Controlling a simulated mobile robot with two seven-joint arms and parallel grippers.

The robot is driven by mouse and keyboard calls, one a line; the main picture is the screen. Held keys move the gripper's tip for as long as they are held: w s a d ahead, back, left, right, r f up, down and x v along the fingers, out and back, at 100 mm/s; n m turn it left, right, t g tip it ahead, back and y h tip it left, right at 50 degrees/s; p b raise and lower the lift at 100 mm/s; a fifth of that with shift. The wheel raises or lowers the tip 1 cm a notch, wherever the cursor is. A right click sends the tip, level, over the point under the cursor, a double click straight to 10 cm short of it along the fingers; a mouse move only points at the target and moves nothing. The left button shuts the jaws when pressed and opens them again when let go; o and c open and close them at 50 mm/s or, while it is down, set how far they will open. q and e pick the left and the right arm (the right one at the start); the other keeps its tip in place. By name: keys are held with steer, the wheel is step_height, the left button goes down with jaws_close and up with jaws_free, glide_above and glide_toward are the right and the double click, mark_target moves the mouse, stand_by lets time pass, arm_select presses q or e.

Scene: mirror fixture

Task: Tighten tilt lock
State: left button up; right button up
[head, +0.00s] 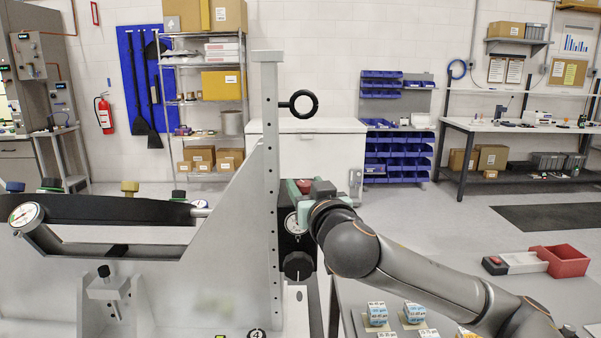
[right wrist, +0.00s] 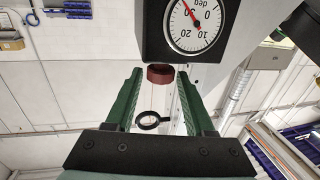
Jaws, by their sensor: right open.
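The tilt unit is a black box (head: 292,243) on the right side of the fixture's upright post, with a white dial gauge (head: 291,222) marked in degrees. A small red knob (head: 304,185) sits on top of it; I take it for the tilt lock. A black knob (head: 298,266) is lower on the box. My right gripper (head: 307,191) is at the red knob. In the right wrist view, the open green fingers (right wrist: 160,82) stand either side of the red knob (right wrist: 160,72), with gaps visible. The gauge (right wrist: 195,24) shows upside down there. My left gripper is out of view.
The grey post (head: 270,130) carries a black ring (head: 304,104) above my right gripper. A pale slanted panel (head: 225,235) fills the left.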

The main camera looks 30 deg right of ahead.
steer(key=shift+p+x, duration=0.5)
steer(key=shift+x, duration=1.95)
steer(key=shift+c, duration=0.4)
jaws_close()
